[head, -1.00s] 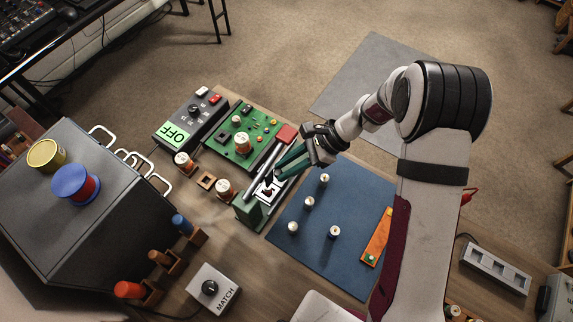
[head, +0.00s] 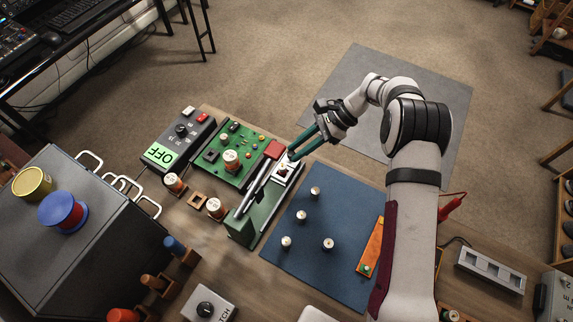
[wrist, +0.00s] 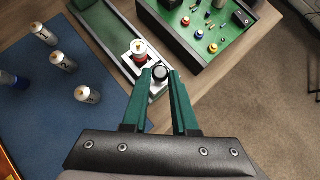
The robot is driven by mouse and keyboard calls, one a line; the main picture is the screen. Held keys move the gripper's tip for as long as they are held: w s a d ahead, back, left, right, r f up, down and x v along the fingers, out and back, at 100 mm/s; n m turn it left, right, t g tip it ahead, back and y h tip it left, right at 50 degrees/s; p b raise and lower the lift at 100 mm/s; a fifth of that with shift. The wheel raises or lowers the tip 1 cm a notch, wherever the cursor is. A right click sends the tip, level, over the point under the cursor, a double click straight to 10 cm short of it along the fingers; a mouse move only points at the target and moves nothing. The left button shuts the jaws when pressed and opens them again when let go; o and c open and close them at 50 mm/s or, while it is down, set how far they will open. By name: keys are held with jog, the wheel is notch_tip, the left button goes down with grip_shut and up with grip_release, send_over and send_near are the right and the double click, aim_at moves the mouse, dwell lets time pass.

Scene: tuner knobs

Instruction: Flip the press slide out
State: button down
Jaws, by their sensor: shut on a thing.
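The press (head: 262,214) is a long green base with a metal lever arm (head: 252,190) ending in a red handle (head: 275,149). Its pale slide (head: 286,171) is at the far end of the base, beside the red handle. In the wrist view the slide (wrist: 157,90) carries a small part with red and a white top (wrist: 139,49). My gripper (head: 291,157) reaches the slide's outer end.
A green circuit board (head: 228,155) and a grey box reading OFF (head: 178,140) lie left of the press. A blue mat (head: 325,225) with several numbered cylinders lies to the right. An orange strip (head: 370,250) lies on the mat's right edge. Carpet is open beyond the bench.

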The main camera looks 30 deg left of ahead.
jog(key=shift+w, duration=0.65)
jog(key=c, duration=0.7)
grip_release()
jog(key=shift+s, duration=0.1)
jog(key=v, duration=1.6)
